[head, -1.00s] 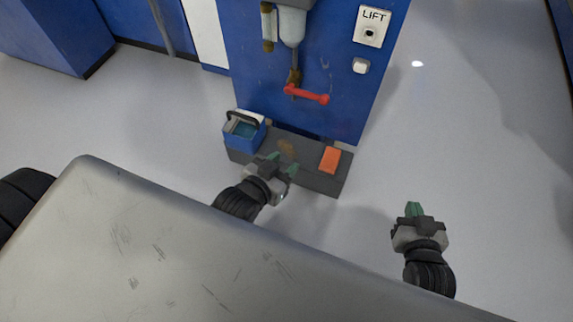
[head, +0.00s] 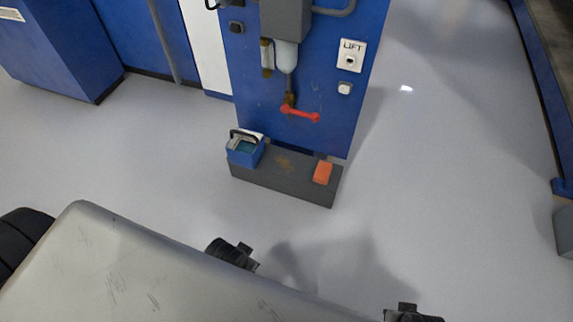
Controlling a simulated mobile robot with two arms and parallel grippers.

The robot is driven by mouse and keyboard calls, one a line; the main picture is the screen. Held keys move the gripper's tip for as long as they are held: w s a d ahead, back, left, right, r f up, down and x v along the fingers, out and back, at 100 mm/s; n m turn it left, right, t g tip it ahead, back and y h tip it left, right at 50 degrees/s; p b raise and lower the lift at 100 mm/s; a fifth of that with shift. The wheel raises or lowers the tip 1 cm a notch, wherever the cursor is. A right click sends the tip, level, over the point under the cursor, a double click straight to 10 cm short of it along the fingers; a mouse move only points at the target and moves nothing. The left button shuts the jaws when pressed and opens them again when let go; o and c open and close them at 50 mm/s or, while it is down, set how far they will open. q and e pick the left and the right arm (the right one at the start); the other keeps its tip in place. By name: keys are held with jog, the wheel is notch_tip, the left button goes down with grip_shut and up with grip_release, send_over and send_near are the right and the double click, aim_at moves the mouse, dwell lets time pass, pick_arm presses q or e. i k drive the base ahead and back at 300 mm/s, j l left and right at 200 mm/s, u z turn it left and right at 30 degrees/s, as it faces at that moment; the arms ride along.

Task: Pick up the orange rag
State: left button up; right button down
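The orange rag (head: 322,172) lies folded on the right end of a dark grey step-like block (head: 290,183) at the foot of a blue panel. Nothing covers it. Parts of my two arms show at the lower edge, one past the edge of a grey surface and one at the bottom right. The fingertips of both grippers are hidden or out of the frame, so I see no fingers. Both arms are well apart from the rag.
A red lever (head: 300,113) and a LIFT button plate (head: 350,56) are on the blue panel (head: 325,100) above. Open pale floor (head: 430,190) lies to the right.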

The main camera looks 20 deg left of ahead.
aim_at(324, 170)
jog(key=i+l+u, duration=0.1)
jog(key=i+l, duration=0.9)
jog(key=i, duration=0.05)
